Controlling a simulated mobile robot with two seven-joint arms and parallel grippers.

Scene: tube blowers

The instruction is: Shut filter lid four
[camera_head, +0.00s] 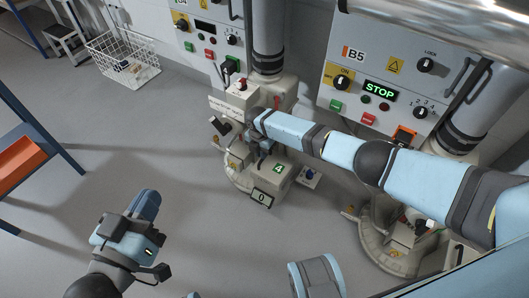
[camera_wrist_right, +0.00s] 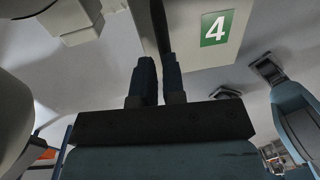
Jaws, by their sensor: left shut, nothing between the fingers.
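The pale filter housing four (camera_head: 272,180) stands at the foot of a blower tube in the head view, with a green 4 label on it. The label (camera_wrist_right: 216,28) also shows at the top of the right wrist view. My right gripper (camera_head: 258,150) is over this housing, partly hidden by its own wrist. In the wrist view its fingers (camera_wrist_right: 158,70) stand close together by a dark narrow strip; whether they grip it is unclear. I cannot make out the lid's position behind my arm. My left gripper (camera_head: 146,206) is shut and empty over the floor, apart from the housing.
The B5 panel (camera_head: 383,82) shows STOP at the upper right. A wire basket (camera_head: 122,62) and an orange bin (camera_head: 20,160) stand at left. The middle floor is clear.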

